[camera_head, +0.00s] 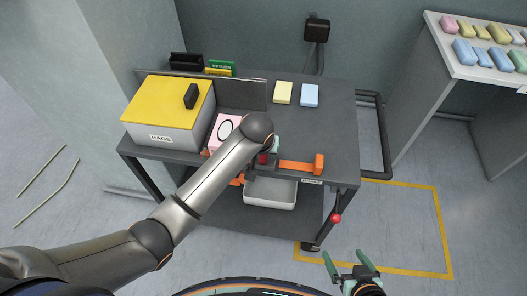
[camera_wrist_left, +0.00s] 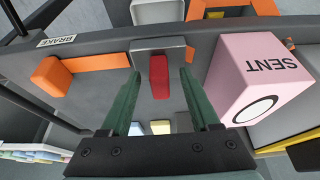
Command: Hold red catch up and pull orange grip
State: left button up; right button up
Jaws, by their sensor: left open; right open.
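The red catch (camera_wrist_left: 160,88) is a small upright block at a grey housing (camera_wrist_left: 150,48) on the cart top; it barely shows beside my arm in the head view (camera_head: 262,158). My left gripper (camera_wrist_left: 160,72) is open, its green fingers on either side of the catch with gaps showing. In the head view my wrist hides most of this gripper. The orange grip (camera_head: 318,164) stands at the end of a flat orange bar (camera_head: 296,166); it also shows in the left wrist view (camera_wrist_left: 50,76). My right gripper (camera_head: 350,262) is open and empty, low in front of the cart.
A pink box marked SENT (camera_wrist_left: 262,78) stands close beside the catch. A grey bin with a yellow lid (camera_head: 168,98) is on the cart's left. Yellow (camera_head: 283,92) and blue (camera_head: 310,95) blocks lie behind. A red knob (camera_head: 337,218) sits by the right leg. A white tray (camera_head: 270,194) is below.

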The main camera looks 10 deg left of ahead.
pick_arm(q)
jog(key=shift+w+f, duration=0.1)
jog(key=shift+f, duration=0.1)
grip_shut()
dwell(0.5)
